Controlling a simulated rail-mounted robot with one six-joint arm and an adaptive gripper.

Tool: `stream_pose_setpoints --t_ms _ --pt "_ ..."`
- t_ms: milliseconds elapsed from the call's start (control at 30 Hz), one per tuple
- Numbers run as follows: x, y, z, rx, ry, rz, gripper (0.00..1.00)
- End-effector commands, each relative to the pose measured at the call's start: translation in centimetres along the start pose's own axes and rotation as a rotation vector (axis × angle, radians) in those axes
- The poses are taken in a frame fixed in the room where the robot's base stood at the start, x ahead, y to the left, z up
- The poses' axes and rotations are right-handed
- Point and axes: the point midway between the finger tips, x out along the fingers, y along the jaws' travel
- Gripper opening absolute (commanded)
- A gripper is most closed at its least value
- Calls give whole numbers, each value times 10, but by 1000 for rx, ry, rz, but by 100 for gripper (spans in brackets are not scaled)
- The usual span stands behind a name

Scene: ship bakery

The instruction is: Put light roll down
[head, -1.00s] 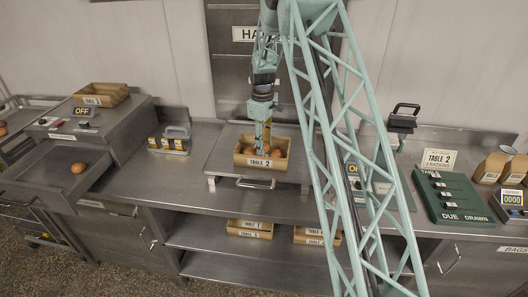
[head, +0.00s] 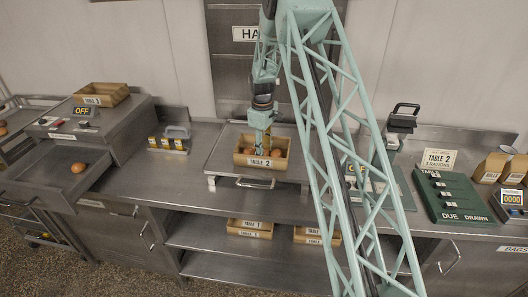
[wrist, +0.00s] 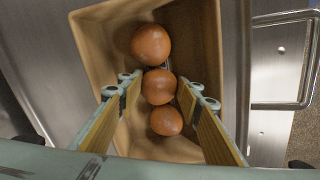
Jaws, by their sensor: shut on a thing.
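The Table 2 box (head: 240,158), a light brown open tray, stands on the raised steel plate in the middle of the counter. My gripper (head: 261,147) points straight down into it. In the wrist view, the fingers of my gripper (wrist: 158,92) are shut on a round brown roll (wrist: 158,87), the middle one of three in line. Another roll (wrist: 150,44) lies beyond it and a third roll (wrist: 166,121) on the near side. The held roll looks very close to both neighbours; I cannot tell whether it touches the box floor.
The scale-like steel plate (head: 222,160) has a front handle. A drawer with one roll (head: 78,168) is at left, below another box (head: 105,94). Labelled boxes (head: 250,228) sit on the lower shelf. A green board (head: 458,200) stands at right.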

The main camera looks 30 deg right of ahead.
Motion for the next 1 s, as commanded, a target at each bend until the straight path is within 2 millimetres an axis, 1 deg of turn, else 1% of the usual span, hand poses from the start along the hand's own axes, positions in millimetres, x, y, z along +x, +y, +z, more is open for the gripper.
stream_pose_setpoints --t_ms 33,167,467,667,867,1000 --pt "1 0 0 0 0 0 34" --pt "0 0 0 0 0 0 46" --pt "0 0 0 0 0 0 46" --pt "-4 0 0 0 0 0 46" --pt "-18 0 0 0 1 1 46" --pt "-34 1 -1 0 2 2 46"
